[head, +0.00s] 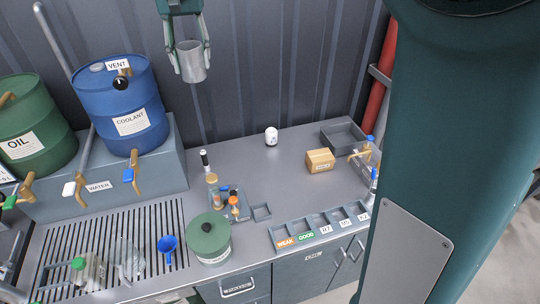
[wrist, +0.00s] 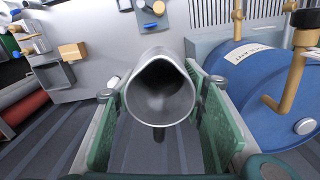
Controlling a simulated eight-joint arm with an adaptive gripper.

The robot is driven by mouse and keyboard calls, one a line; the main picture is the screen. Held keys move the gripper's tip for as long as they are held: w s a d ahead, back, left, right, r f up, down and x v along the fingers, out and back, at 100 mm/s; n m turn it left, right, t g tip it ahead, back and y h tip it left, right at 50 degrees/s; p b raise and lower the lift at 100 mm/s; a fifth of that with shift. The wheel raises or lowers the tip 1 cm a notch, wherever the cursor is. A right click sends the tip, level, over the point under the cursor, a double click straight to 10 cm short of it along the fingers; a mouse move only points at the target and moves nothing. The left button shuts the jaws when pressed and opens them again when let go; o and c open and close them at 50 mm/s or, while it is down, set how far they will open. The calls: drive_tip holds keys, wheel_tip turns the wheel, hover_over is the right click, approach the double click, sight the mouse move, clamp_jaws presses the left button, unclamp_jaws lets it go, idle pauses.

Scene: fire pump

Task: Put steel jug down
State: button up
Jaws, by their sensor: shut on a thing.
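The steel jug (head: 192,66) is a plain grey metal cup held in the air at the top of the head view, in front of the dark corrugated wall. My gripper (head: 190,76) is shut on it, with a green finger on each side. In the wrist view the jug (wrist: 160,92) shows its round end towards the camera, between the two finger pads (wrist: 160,125). The jug is well above the workbench (head: 300,170) and touches nothing but the fingers.
A blue coolant drum (head: 118,105) stands left of the jug, with a green oil drum (head: 35,125) farther left. The bench's middle has bare patches.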

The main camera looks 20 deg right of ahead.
drive_tip(key=d+f+n+b, duration=0.15)
drive_tip(key=d+f, duration=0.45)
drive_tip(key=f, duration=0.9)
drive_tip(key=d+f+b, duration=0.3)
drive_tip(key=d+f, duration=0.3)
drive_tip(key=f, duration=0.8)
drive_tip(key=d+f+n+b, duration=0.15)
drive_tip(key=d+f, duration=0.55)
drive_tip(key=f, duration=0.8)
drive_tip(key=shift+m, duration=0.3)
drive_tip(key=s+d+r+p, duration=0.1)
drive_tip(key=s+d+p, duration=0.1)
drive_tip(key=p, duration=0.2)
drive_tip(key=s+d+r+p, duration=0.1)
drive_tip(key=p, duration=0.2)
drive_tip(key=shift+s+d+r+p, duration=0.15)
drive_tip(key=shift+s+d+p, duration=0.2)
drive_tip(key=shift+s+p, duration=0.05)
drive_tip(key=shift+f, duration=2.95)
drive_tip(key=shift+f, duration=0.15)
drive_tip(key=shift+f, duration=1.95)
